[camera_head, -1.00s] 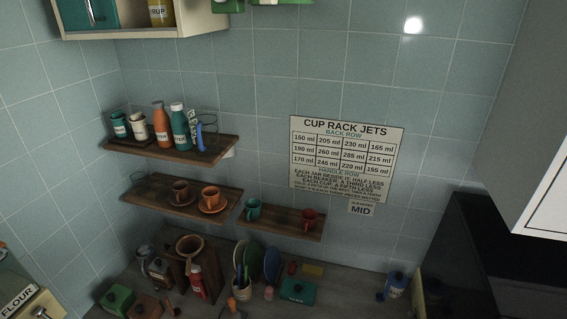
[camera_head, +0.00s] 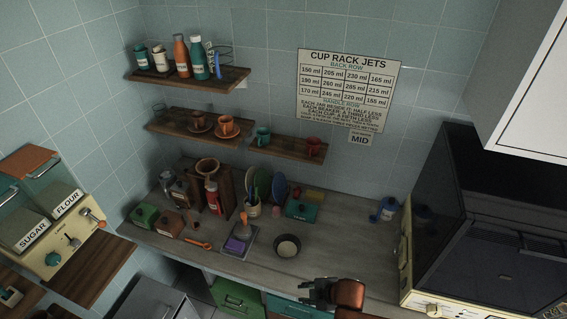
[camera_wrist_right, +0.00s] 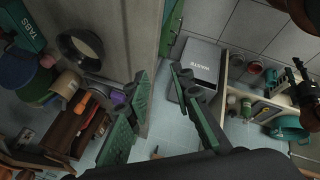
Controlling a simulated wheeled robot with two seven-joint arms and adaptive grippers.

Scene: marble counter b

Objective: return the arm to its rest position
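My right gripper (camera_head: 318,293) shows at the bottom of the head view, in front of the counter's front edge, with its copper-coloured arm link to the right. In the right wrist view its two green-faced fingers (camera_wrist_right: 160,76) stand apart with nothing between them. The gripper is open and empty.
The grey counter (camera_head: 345,255) holds a dark round bowl (camera_head: 287,246), a scale-like tray with a purple item (camera_head: 237,245), jars and a red bottle (camera_head: 213,198). A cream oven-like appliance (camera_head: 432,304) stands right. Counter between bowl and appliance is clear.

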